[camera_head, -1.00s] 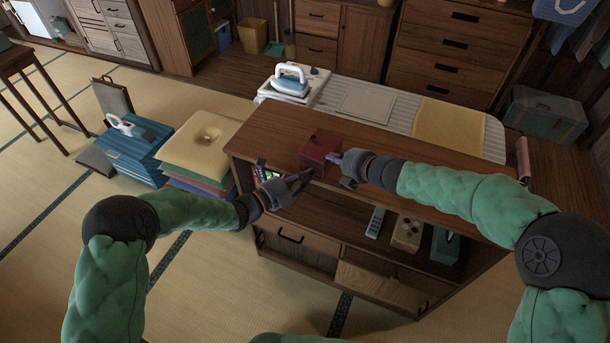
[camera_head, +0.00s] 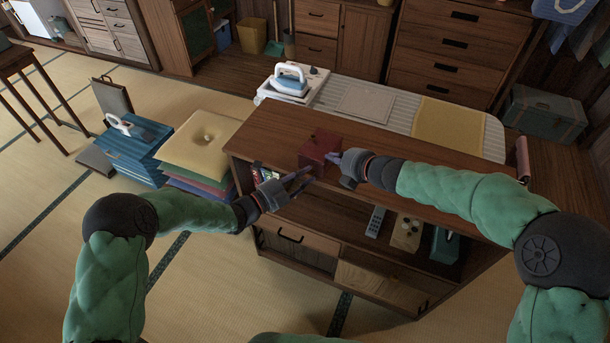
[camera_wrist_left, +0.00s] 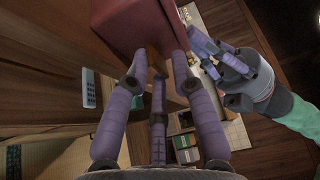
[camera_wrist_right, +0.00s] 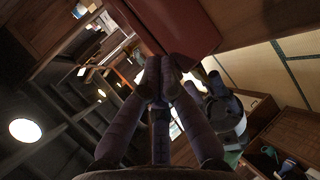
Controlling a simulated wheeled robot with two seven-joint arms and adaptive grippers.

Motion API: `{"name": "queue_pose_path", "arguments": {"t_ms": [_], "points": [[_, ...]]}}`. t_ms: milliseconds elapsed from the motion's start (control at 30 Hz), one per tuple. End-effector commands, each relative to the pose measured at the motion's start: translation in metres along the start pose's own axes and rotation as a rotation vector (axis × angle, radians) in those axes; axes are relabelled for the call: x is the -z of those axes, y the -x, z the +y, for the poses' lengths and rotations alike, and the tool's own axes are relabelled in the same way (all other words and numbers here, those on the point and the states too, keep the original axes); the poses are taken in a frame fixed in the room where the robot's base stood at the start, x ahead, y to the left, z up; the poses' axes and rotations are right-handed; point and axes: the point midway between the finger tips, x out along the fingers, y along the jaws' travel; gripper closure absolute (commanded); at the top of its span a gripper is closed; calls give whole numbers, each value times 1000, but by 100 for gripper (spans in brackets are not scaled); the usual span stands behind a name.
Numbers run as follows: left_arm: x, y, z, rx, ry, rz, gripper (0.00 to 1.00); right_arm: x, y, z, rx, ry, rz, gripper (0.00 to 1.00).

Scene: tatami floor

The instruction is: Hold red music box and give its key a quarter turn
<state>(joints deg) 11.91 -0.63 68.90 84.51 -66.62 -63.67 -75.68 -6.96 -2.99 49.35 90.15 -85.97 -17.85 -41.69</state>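The red music box (camera_head: 319,147) sits at the front edge of the wooden cabinet's top. It also fills the top of the left wrist view (camera_wrist_left: 130,22) and the right wrist view (camera_wrist_right: 178,25).
The wooden cabinet (camera_head: 400,178) has an open shelf with a remote (camera_head: 375,222), a game-controller-like item (camera_head: 406,232) and a teal box (camera_head: 445,245). An ironing surface with an iron (camera_head: 290,80) lies behind. Stacked cushions (camera_head: 203,143) stand left.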

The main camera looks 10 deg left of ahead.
Motion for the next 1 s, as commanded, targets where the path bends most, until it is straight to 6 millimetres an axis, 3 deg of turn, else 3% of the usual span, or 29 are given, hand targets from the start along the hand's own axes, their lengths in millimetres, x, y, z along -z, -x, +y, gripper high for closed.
{"name": "queue_pose_path", "arguments": {"t_ms": [33,500,700,1000], "points": [[-3,7,-2,5,-3,-5,78,6,-7,-24,42,-11,8,100],[1,94,0,3,-1,-4,78,6,-7,-24,42,-11,8,100],[2,112,0,3,-2,0,78,6,-7,-24,42,-11,8,100],[3,116,0,4,-2,2,78,6,-7,-24,42,-11,8,100]]}}
